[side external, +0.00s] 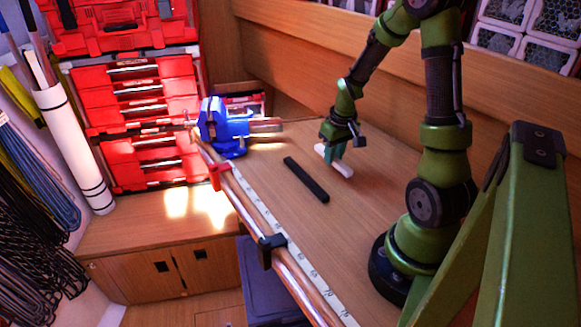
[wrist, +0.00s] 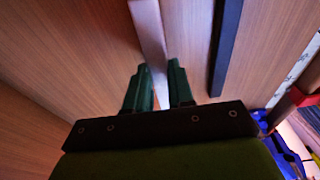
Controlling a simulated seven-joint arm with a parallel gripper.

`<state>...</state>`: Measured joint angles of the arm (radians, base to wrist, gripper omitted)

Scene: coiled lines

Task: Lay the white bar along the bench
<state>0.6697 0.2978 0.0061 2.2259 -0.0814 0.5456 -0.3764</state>
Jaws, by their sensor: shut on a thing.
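The white bar (side external: 340,167) is in my gripper (side external: 335,152), at or just above the bench (side external: 260,175); I cannot tell whether it touches the wood. In the wrist view the white bar (wrist: 148,30) runs between the two green fingers of my gripper (wrist: 161,85), which are closed on its sides. The bar's near part is hidden by the gripper. A black bar (side external: 306,179) lies flat on the bench to the left of the white bar in the side view. In the wrist view the black bar (wrist: 226,40) is to the right, roughly alongside it.
A blue vise (side external: 225,128) stands at the bench's far left. A measuring strip (side external: 285,240) runs along the front edge, with a red clamp (side external: 218,175) and a black clamp (side external: 270,245) there. Bare wood lies between the strip and the black bar.

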